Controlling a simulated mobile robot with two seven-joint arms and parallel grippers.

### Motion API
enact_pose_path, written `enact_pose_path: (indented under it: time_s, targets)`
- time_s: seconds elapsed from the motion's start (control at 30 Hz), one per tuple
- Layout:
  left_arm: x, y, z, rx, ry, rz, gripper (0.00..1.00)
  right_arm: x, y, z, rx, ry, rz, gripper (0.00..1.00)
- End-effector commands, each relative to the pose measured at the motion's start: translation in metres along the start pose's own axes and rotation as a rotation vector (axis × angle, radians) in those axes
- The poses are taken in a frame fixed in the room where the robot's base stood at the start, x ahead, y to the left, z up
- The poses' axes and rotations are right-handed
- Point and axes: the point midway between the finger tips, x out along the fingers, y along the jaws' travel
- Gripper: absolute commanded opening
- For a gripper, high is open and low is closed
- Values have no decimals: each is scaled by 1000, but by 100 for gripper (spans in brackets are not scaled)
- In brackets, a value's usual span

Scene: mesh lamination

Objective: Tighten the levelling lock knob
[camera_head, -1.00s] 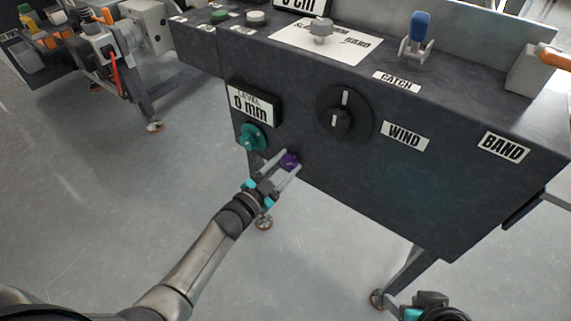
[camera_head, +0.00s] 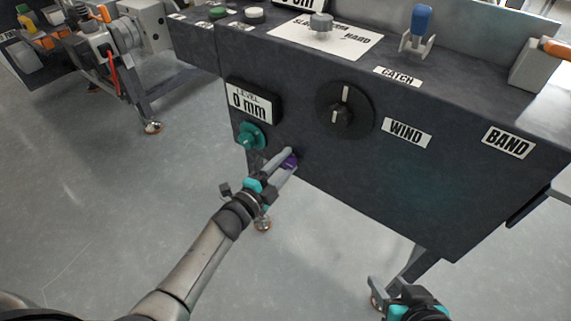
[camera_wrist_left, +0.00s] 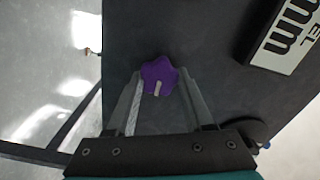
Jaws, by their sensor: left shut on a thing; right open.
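The purple lobed knob (camera_head: 290,161) sits low on the dark front panel, below and right of the teal knob (camera_head: 250,136). In the left wrist view the purple knob (camera_wrist_left: 159,76) shows a pale mark and lies between the fingertips. My left gripper (camera_head: 285,158) is shut on it, one finger on each side, and partly hides it in the head view. My right gripper (camera_head: 392,288) is at the bottom right, apart from the panel, and open.
The panel also bears a level display (camera_head: 252,101) reading 0 mm, a large black dial (camera_head: 345,108), and WIND (camera_head: 406,132) and BAND (camera_head: 508,142) labels. A machine leg (camera_head: 415,262) stands behind my right gripper.

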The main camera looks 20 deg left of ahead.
Motion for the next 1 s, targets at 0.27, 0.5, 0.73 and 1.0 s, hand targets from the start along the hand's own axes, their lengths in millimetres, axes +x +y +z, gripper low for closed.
enact_pose_path:
  time_s: [0.27, 0.5, 0.73, 1.0]
  targets:
    - [-1, 2, 1, 30, -2, 3, 0, 1, -1, -1, 0, 13, -3, 50]
    - [-1, 2, 1, 32, -2, 4, 0, 1, -1, -1, 0, 14, -3, 50]
    - [-1, 1, 1, 30, -1, 3, 72, 1, -1, -1, 0, 13, -3, 50]
    - [0, 0, 0, 27, 0, 1, 82, 1, -1, -1, 0, 12, -3, 50]
